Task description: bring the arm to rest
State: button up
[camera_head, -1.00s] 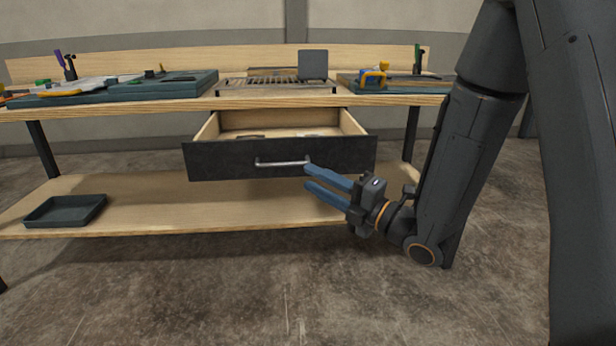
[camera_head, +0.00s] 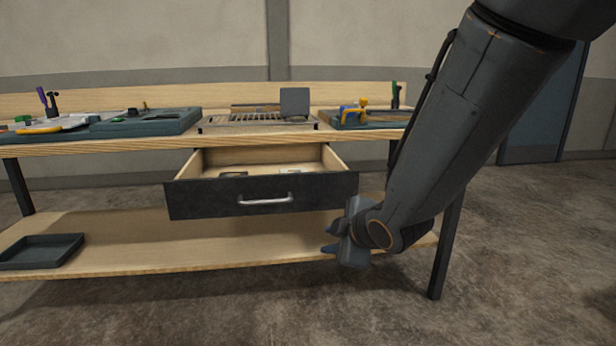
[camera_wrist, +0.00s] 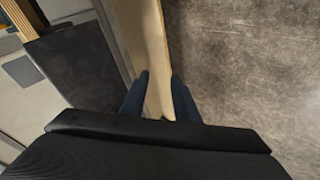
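My gripper (camera_head: 330,240) hangs low in front of the workbench, to the right of the open drawer and near the lower shelf's front edge. In the head view it is mostly hidden behind my wrist. In the wrist view its two blue fingers (camera_wrist: 160,98) stand apart with nothing between them. Beyond the fingers the wrist view shows the pale wooden shelf edge and the concrete floor. The drawer (camera_head: 215,200) has a dark front and a silver handle (camera_head: 265,200), and my gripper is apart from the handle.
The workbench top (camera_head: 120,143) holds teal trays, tools, a slatted rack (camera_head: 255,121) and a yellow clamp (camera_head: 354,112). A dark tray (camera_head: 40,252) lies on the lower shelf (camera_head: 170,250) at left. A bench leg (camera_head: 446,245) stands right of my wrist. The floor in front is clear.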

jog(key=s+d+r+m+g+h, duration=0.15)
jog(key=s+m+g, duration=0.45)
jog(key=s, duration=0.8)
jog(key=s+d+m+g+h, duration=0.2)
jog(key=s+m+g, duration=0.35)
jog(key=s, duration=0.75)
jog(key=d+r+m+t+p, duration=0.2)
jog(key=d+r+m+p, duration=0.3)
jog(key=p, duration=1.6)
jog(key=d+r+h, duration=0.1)
jog(key=d+r, duration=0.4)
jog(key=r, duration=0.2)
jog(key=shift+s+d+r, duration=0.2)
jog(key=shift+s+d, duration=0.05)
